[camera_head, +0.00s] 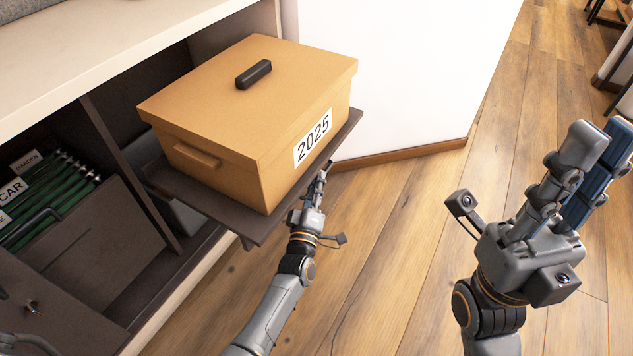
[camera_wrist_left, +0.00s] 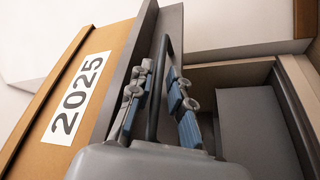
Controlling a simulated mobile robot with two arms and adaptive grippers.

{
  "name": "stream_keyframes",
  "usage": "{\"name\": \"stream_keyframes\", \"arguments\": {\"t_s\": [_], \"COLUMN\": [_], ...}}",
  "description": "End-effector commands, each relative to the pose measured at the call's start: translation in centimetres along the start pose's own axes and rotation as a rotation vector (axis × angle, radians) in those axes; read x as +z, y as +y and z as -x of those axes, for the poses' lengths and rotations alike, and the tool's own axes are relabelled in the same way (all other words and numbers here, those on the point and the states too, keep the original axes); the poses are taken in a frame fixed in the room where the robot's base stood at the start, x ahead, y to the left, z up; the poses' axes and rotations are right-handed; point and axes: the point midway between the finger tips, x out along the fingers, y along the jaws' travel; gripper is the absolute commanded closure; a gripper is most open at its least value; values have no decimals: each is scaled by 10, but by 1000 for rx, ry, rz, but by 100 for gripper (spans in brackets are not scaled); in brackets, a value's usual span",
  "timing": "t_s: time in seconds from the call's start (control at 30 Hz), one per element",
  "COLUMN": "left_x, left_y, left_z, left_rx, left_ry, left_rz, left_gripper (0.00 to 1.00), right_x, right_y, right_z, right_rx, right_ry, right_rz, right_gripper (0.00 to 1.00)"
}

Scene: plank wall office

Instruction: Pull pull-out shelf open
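The dark brown pull-out shelf (camera_head: 262,228) sticks out of the cabinet, with a tan lidded box (camera_head: 235,110) labelled 2025 standing on it. My left gripper (camera_head: 321,178) is at the shelf's front edge. The shelf's front edge (camera_wrist_left: 118,88) and the box also show there. In the head view the handle is mostly hidden by the fingers.
Left of the shelf is an open compartment with green hanging files (camera_head: 50,195) behind a dark front. A light countertop (camera_head: 100,45) runs above. A white panel (camera_head: 390,75) stands behind the shelf. The wooden floor (camera_head: 390,260) in front is clear.

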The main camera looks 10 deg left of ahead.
Motion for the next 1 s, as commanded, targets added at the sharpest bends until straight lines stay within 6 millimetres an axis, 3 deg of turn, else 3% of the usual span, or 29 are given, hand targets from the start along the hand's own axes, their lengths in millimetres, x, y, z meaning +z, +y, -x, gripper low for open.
{"name": "stream_keyframes", "arguments": {"t_s": [0.27, 0.7, 1.0], "left_x": [0, 0, 0], "left_y": [0, -1, 0], "left_z": [7, 92, 119], "left_rx": [0, -1, 1], "left_ry": [0, -1, 0], "left_rz": [0, 0, 0], "left_gripper": [81, 81, 81], "right_x": [-1, 0, 0], "right_y": [0, 0, 0], "right_z": [-1, -1, -1], "right_rx": [-6, -3, -2], "right_ry": [6, 3, 2], "right_rz": [1, 1, 1], "right_gripper": [83, 83, 83]}}
